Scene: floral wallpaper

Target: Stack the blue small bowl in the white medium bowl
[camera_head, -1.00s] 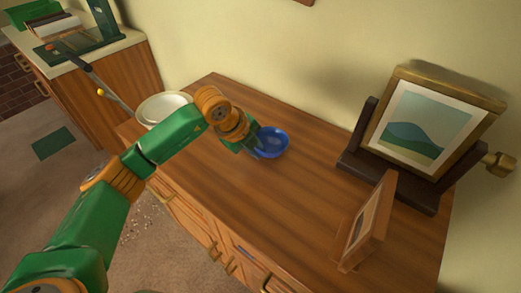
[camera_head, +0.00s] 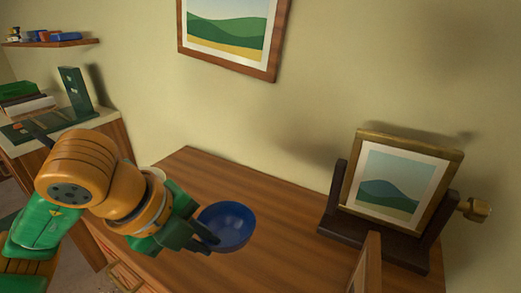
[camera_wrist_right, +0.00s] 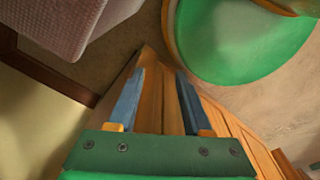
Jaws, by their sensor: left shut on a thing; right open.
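The blue small bowl (camera_head: 231,226) is held by its left rim in my left gripper (camera_head: 208,238), which is shut on it. The bowl is roughly level and looks raised above the wooden dresser. The white medium bowl (camera_head: 155,174) is mostly hidden behind my left arm; only a bit of its pale rim shows on the dresser's left part. My right gripper (camera_wrist_right: 160,95) is open and empty in the right wrist view, with its two blue-grey fingers apart. Neither bowl shows in that view.
The dresser top (camera_head: 290,218) is clear in the middle. A framed picture on a dark stand (camera_head: 390,190) is at its right, with a smaller wooden frame (camera_head: 368,268) in front. A side cabinet (camera_head: 25,140) with items stands at the left.

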